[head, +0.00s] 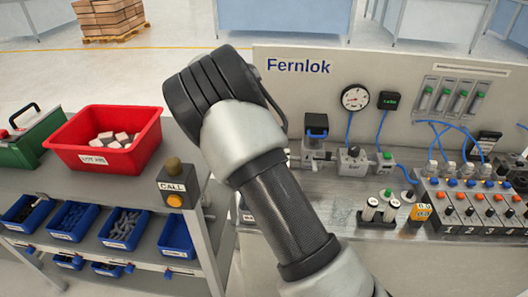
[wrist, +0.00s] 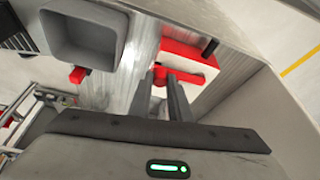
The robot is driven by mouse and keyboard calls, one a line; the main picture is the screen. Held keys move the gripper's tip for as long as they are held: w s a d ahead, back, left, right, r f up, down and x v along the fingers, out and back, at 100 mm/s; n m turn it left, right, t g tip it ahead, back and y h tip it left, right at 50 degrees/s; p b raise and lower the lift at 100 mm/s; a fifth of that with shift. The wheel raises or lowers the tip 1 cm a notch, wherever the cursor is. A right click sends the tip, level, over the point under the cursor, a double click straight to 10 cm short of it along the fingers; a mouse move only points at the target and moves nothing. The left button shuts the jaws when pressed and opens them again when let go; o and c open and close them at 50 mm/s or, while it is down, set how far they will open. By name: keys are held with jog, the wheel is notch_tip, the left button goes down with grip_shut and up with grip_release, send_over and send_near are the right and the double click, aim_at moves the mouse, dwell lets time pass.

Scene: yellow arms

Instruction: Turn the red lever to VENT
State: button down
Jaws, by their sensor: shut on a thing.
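In the wrist view the two dark fingers of my gripper (wrist: 168,80) reach up to a red bar that looks like the red lever (wrist: 192,76). The fingers are closed on it, and part of the bar shows to the right of the fingertips. I cannot read a VENT mark in either view. In the head view my arm crosses the middle, and my gripper and the lever do not show.
In the wrist view a grey open bin (wrist: 82,38) and a small red part (wrist: 78,74) lie left of the fingers. A larger red piece with a black end (wrist: 210,47) is just beyond. The head view shows a Fernlok panel (head: 400,62) and a red crate (head: 100,168).

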jog(key=shift+a+m, duration=0.2)
jog(key=shift+m, duration=0.1)
jog(key=c, duration=1.6)
grip_release()
jog(key=shift+c, duration=0.2)
jog(key=shift+w+r, duration=0.1)
jog(key=p+v, duration=0.2)
jog(key=v, duration=1.5)
jog(key=shift+w+a, duration=0.1)
